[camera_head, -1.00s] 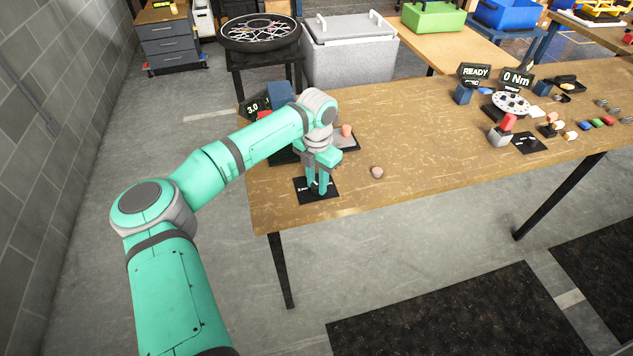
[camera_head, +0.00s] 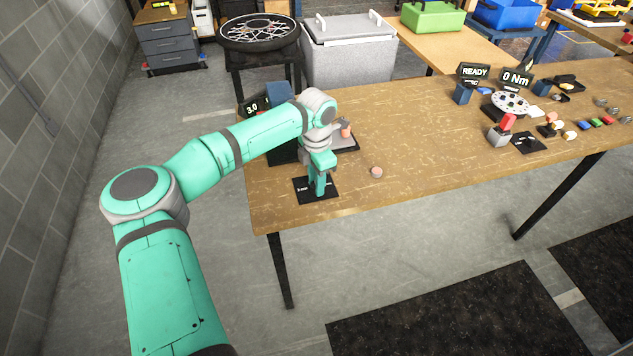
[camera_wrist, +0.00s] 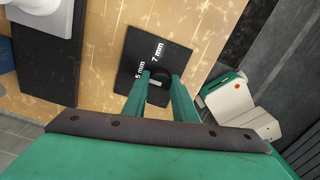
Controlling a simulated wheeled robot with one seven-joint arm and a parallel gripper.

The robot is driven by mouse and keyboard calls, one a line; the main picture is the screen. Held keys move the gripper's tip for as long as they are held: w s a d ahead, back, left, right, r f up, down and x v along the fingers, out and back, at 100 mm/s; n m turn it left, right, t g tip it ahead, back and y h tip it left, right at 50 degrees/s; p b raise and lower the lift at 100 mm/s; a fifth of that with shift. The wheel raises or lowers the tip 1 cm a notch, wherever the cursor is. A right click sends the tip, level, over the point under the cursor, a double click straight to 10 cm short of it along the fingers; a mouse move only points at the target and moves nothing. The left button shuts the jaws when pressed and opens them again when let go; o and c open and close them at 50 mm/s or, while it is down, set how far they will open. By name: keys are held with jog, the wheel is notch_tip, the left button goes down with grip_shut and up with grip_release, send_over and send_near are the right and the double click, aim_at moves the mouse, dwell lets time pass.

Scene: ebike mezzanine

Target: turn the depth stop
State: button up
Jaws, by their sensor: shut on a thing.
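The depth stop (camera_wrist: 154,90) is a small dark knob with a grey part, seen between my fingertips in the wrist view. It stands on a black plate (camera_wrist: 136,53) marked "5 mm" and "7 mm". The plate (camera_head: 303,193) lies at the near left corner of the bench in the head view. My gripper (camera_head: 318,190) points down over the plate. It also shows in the wrist view (camera_wrist: 160,84), with a finger on each side of the knob, shut on it. In the head view my fingers hide the knob.
A display reading "3.0" (camera_head: 252,106) and a blue block (camera_head: 279,92) stand behind my arm. A small round pinkish piece (camera_head: 376,172) lies right of the plate. The bench (camera_head: 420,150) is clear in its middle. A READY display (camera_head: 474,71) and several small parts are at the right.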

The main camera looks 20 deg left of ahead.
jog(key=o, duration=1)
jog(key=shift+o, duration=0.2)
notch_tip(320, 180, up, 11)
jog(key=shift+f, duration=0.1)
